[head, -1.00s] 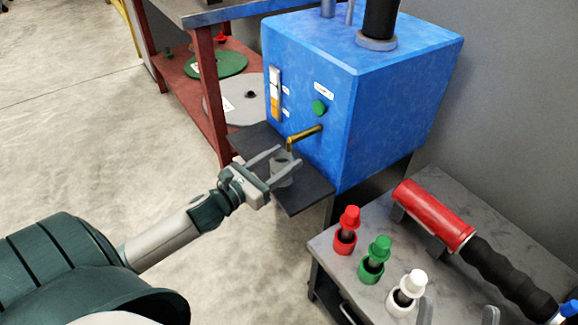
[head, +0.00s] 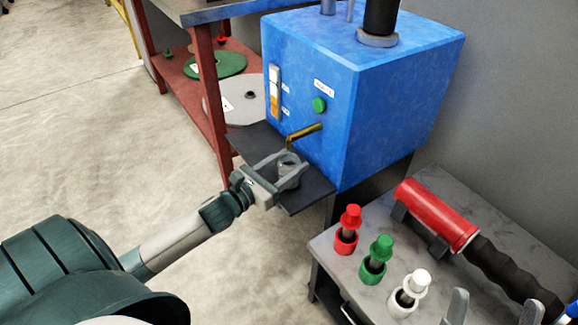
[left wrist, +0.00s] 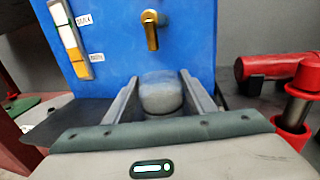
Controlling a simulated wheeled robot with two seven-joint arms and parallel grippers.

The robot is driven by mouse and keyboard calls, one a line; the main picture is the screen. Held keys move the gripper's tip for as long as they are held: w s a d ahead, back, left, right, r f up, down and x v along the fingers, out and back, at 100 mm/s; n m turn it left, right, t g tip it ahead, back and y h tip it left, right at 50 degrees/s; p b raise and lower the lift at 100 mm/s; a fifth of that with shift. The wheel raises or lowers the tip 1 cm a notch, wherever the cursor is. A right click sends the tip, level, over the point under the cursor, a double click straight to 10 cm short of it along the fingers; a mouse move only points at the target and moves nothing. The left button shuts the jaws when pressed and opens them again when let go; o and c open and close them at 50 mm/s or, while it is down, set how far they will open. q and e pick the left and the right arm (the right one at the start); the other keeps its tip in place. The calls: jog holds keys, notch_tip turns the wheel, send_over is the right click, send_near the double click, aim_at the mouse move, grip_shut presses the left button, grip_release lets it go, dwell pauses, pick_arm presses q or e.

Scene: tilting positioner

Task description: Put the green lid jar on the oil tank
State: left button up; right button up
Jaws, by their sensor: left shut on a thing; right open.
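The oil tank (head: 400,110) is a blue box with a level gauge, a green button and a brass spout (head: 305,135). A dark shelf (head: 305,197) juts out below the spout. A grey jar (head: 289,172) stands on it, also seen in the left wrist view (left wrist: 160,94); no green lid shows on it. My left gripper (head: 296,162) is shut on this grey jar, one finger on each side. A green-capped piece (head: 376,258) stands in a green ring on the grey cart. My right gripper (head: 495,307) is open at the bottom right, only its fingertips showing.
The grey cart (head: 330,245) also holds a red-capped piece (head: 347,230), a white-capped piece (head: 408,292) and a red tool with a black grip (head: 437,213). A red rack (head: 205,90) with discs stands left of the tank. Open floor lies at the left.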

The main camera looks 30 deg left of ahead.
jog(key=shift+r, duration=0.1)
pick_arm(q)
jog(key=o, duration=0.8)
jog(key=shift+f, duration=0.15)
jog(key=o, duration=0.4)
pick_arm(e)
jog(key=shift+d, duration=0.1)
jog(key=shift+r, duration=0.1)
pick_arm(q)
jog(key=shift+s+a, duration=0.1)
jog(key=shift+s, duration=0.45)
jog(key=shift+s+a+p, duration=0.25)
jog(key=shift+s+a, duration=0.1)
jog(key=shift+s, duration=1.45)
jog(key=shift+s+a+p, duration=0.3)
jog(key=shift+s+a, duration=0.05)
jog(key=shift+s, duration=1.4)
jog(key=shift+s+a+p, duration=0.25)
jog(key=shift+s+a, duration=0.1)
jog(key=shift+s, duration=1.45)
pick_arm(e)
jog(key=shift+s+a+f+g, duration=0.1)
jog(key=shift+a+f+g, duration=0.3)
jog(key=shift+f, duration=0.2)
jog(key=shift+s+a+f+g, duration=0.1)
jog(key=shift+a+f+g, duration=0.15)
jog(key=shift+f+g, duration=0.25)
jog(key=shift+s+a+f+g, duration=0.1)
jog(key=shift+a+f+g, duration=0.25)
jog(key=shift+f, duration=0.35)
